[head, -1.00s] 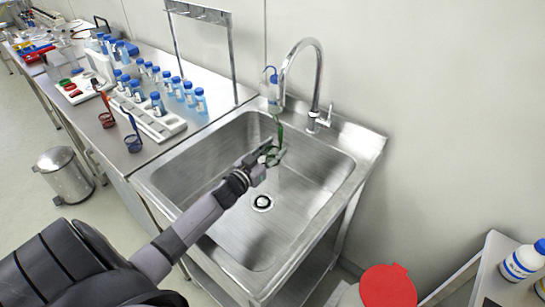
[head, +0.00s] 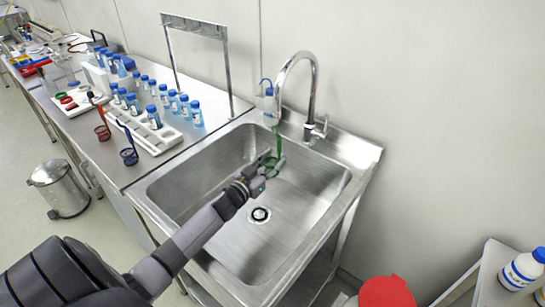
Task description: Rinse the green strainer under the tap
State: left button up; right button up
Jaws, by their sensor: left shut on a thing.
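The green strainer (head: 277,147) is in my left gripper (head: 266,171), over the steel sink basin (head: 305,190). Its handle points up toward the tap and its cup is partly hidden by the fingers. The left gripper is shut on it. The chrome tap (head: 312,85) rises at the back of the sink, and its spout end comes down just above the strainer's handle. I cannot tell whether water is running. My right gripper does not show.
A bench (head: 110,160) to the left holds a white rack (head: 150,135) with several blue-capped bottles, a red strainer (head: 102,131) and a blue strainer (head: 130,155). A wash bottle (head: 268,103) stands behind the spout. A pedal bin (head: 60,190) stands on the floor at left.

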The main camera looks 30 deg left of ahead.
pick_arm(q)
jog(key=shift+w+d, duration=0.1)
jog(key=shift+d, duration=0.15)
jog(key=shift+a, duration=0.2)
jog(key=shift+s+a, duration=0.3)
jog(key=shift+a, duration=0.1)
jog(key=shift+d, duration=0.15)
jog(key=shift+w+d+p, duration=0.3)
jog(key=shift+d, duration=0.15)
jog(key=shift+s+d+r+p, duration=0.1)
jog(key=shift+s+d+p, duration=0.25)
jog(key=shift+s, duration=0.2)
jog(key=shift+s+d+p, duration=0.2)
jog(key=shift+s+p, duration=0.1)
jog(key=shift+s, duration=0.2)
jog(key=shift+s+d+p, duration=0.4)
jog(key=shift+s+d, duration=0.05)
jog(key=shift+s, duration=0.4)
jog(key=shift+s+d+p, duration=0.35)
jog(key=shift+s+d, duration=0.1)
jog(key=shift+s, duration=0.35)
jog(key=shift+s+d+p, duration=0.4)
jog(key=shift+s+d, duration=0.05)
jog(key=shift+s, duration=0.4)
